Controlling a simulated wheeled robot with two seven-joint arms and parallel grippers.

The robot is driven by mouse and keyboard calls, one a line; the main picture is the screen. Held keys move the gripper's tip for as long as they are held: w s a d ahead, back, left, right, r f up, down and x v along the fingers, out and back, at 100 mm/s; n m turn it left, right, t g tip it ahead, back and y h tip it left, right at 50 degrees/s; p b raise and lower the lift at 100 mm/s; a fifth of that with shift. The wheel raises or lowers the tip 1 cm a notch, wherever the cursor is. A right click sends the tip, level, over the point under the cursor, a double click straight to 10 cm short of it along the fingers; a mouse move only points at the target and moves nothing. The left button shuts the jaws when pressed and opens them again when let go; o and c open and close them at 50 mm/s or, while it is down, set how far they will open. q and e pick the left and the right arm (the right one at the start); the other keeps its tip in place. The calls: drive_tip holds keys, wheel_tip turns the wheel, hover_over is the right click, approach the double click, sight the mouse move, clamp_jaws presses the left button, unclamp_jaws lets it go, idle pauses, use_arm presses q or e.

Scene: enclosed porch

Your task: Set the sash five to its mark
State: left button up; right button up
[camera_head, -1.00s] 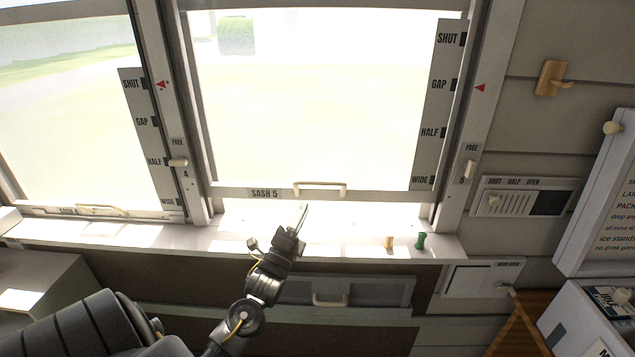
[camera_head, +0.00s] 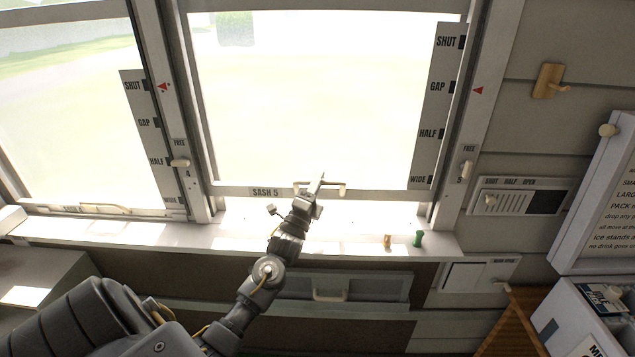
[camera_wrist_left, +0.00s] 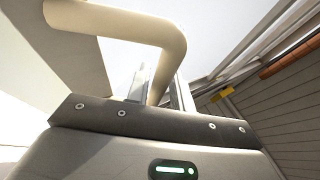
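Sash 5 (camera_head: 265,192) is the wide window in the middle, with a bright gap between its bottom rail and the sill. A cream bar handle (camera_head: 335,190) is on that rail. The scale (camera_head: 435,110) at its right side reads SHUT, GAP, HALF, WIDE. A red pointer (camera_head: 478,91) on the frame sits about level with GAP. A cream latch knob (camera_head: 467,169) marked 5 is below the word FREE. My left gripper (camera_head: 321,182) is at the handle. In the left wrist view its fingers (camera_wrist_left: 160,88) are apart, with the handle (camera_wrist_left: 165,45) crossing close to them. My right gripper is not in view.
Sash 4 (camera_head: 60,208) on the left has its own scale, pointer and knob (camera_head: 180,163). A tan peg (camera_head: 387,241) and a green peg (camera_head: 417,239) stand on the sill (camera_head: 340,246). A slotted vent panel (camera_head: 520,200) and notice board are at right.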

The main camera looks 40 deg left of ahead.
sight(326, 187)
use_arm(q)
clamp_jaws()
